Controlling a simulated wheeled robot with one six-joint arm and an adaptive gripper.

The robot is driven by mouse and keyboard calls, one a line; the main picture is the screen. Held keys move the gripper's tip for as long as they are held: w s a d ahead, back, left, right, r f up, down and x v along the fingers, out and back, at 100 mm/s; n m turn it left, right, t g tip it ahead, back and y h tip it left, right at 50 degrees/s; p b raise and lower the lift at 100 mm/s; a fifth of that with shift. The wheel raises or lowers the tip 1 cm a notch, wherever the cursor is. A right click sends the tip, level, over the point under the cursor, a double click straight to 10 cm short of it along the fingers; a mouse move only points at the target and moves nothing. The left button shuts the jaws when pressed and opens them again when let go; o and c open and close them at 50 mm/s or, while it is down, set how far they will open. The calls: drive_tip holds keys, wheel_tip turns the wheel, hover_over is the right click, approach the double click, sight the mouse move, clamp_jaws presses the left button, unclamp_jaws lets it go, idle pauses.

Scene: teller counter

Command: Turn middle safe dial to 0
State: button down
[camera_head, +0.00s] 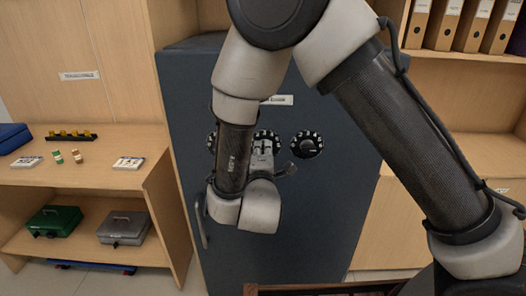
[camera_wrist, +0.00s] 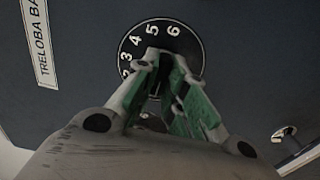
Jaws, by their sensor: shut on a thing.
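The dark blue-grey safe (camera_head: 340,200) has a row of three black dials with white marks. The middle dial (camera_head: 266,134) is partly covered by my gripper (camera_head: 263,148). The right dial (camera_head: 307,144) is clear; the left dial (camera_head: 211,143) is partly behind my arm.
A handle (camera_head: 201,222) runs down the safe's left side. A dark handle-like part (camera_wrist: 284,133) shows at the lower right of the wrist view. A white label (camera_head: 277,100) is above the dials. A wooden shelf (camera_head: 100,187) on the left holds cash boxes and small items.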

drive_tip(key=shift+f, duration=0.1)
drive_tip(key=c, duration=1.5)
unclamp_jaws()
drive_tip(key=shift+s, duration=0.15)
drive_tip(key=s, duration=1.1)
drive_tip(key=shift+s+a, duration=0.2)
drive_tip(key=shift+s, duration=0.15)
